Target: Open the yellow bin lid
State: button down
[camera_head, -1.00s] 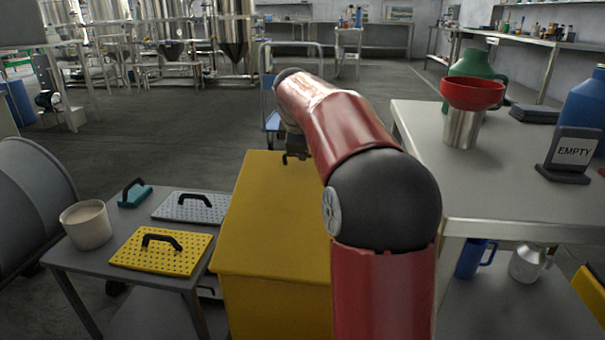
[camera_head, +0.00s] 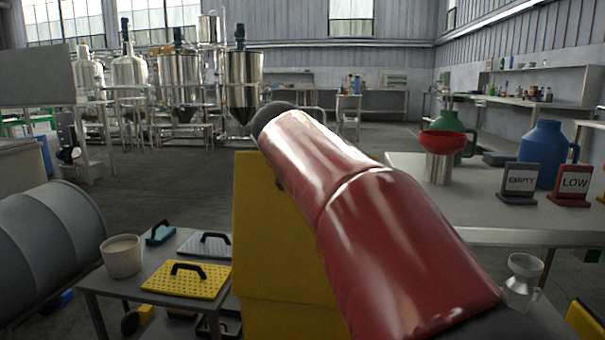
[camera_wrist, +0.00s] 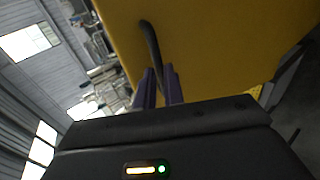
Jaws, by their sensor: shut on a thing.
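The yellow bin (camera_head: 285,315) stands in front of me, partly covered by my red arm. Its yellow lid (camera_head: 250,225) appears tilted up, with its face toward me; how far is hard to judge. In the wrist view the yellow lid (camera_wrist: 220,45) fills the upper part, with a dark curved handle (camera_wrist: 150,40) on it. My gripper (camera_wrist: 160,78) is shut on this handle, its purple-grey fingers at the handle's lower end. In the head view my arm hides the gripper and most of the handle.
Left of the bin, a low grey table (camera_head: 112,285) holds a beige cup (camera_head: 121,257) and perforated plates with handles. A grey drum (camera_head: 45,245) lies further left. On the right, a metal table (camera_head: 480,215) holds jugs, a red funnel and signs. The floor behind is clear.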

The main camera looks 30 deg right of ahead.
jog(key=shift+s+a+f+b, duration=0.15)
jog(key=shift+s+a+f, duration=0.3)
jog(key=shift+s, duration=0.25)
jog(key=shift+s+a+f+b, duration=0.15)
jog(key=shift+s+a+f, duration=0.3)
jog(key=shift+s, duration=0.2)
jog(key=shift+s+a+f+b, duration=0.15)
jog(key=shift+s+a+f, duration=0.2)
jog(key=shift+s+a, duration=0.25)
jog(key=shift+s+d, duration=0.1)
jog(key=c, duration=1.5)
grip_release()
jog(key=v, duration=0.4)
jog(key=r+p+v, duration=0.1)
jog(key=v, duration=0.3)
jog(key=shift+d, duration=0.1)
jog(key=shift+p, duration=0.35)
